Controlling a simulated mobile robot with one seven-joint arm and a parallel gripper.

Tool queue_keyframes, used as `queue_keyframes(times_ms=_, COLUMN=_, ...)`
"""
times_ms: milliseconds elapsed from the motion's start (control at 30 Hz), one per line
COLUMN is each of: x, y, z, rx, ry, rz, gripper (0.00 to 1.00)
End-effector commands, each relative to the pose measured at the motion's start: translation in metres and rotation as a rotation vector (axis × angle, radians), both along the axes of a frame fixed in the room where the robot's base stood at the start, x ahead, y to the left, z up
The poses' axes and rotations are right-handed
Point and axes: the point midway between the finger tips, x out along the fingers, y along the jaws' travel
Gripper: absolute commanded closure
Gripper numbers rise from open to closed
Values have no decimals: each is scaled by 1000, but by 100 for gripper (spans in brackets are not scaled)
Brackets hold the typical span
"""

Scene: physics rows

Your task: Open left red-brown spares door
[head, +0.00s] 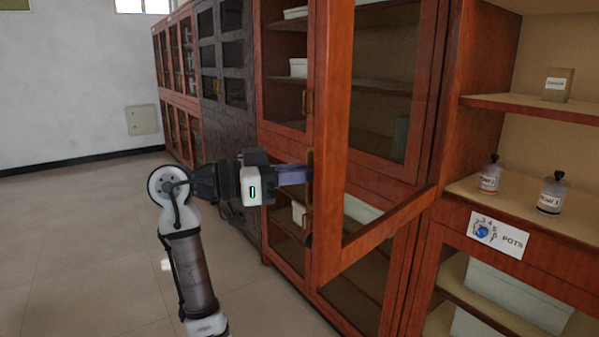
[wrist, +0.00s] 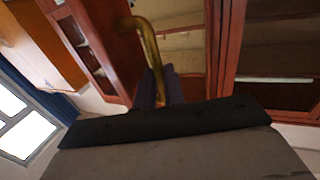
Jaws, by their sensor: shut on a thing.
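A red-brown framed glass door (head: 331,130) stands swung out from its cabinet, hinged on its right side, with its free edge towards me. Its brass handle (head: 309,163) is on that free edge and also shows in the wrist view (wrist: 148,45). My gripper (head: 303,174) is shut on the handle; its fingers also show in the wrist view (wrist: 159,88), around the handle's lower end. No spares label is readable, so I cannot tell from a sign which door this is.
A neighbouring red-brown door (head: 285,65) with its own brass handle is closed at the left. Dark cabinets (head: 222,130) stand further left. The tiled floor (head: 90,240) at left is clear.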

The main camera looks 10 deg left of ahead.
Motion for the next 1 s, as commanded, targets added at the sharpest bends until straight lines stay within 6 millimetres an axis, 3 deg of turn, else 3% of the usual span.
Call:
queue_keyframes(times_ms=233, x=4, y=-7, z=-1, rx=4, ry=8, rz=-6, gripper=100)
queue_keyframes(times_ms=267, x=4, y=-7, z=-1, rx=4, ry=8, rz=-6, gripper=87)
queue_keyframes(times_ms=400, x=3, y=-6, z=-1, rx=4, ry=6, rz=-6, gripper=68)
queue_keyframes(times_ms=767, x=1, y=-2, z=-1, rx=3, ry=2, rz=-4, gripper=68)
queue_keyframes(times_ms=1000, x=-10, y=26, z=-3, rx=2, ry=2, rz=-1, gripper=68)
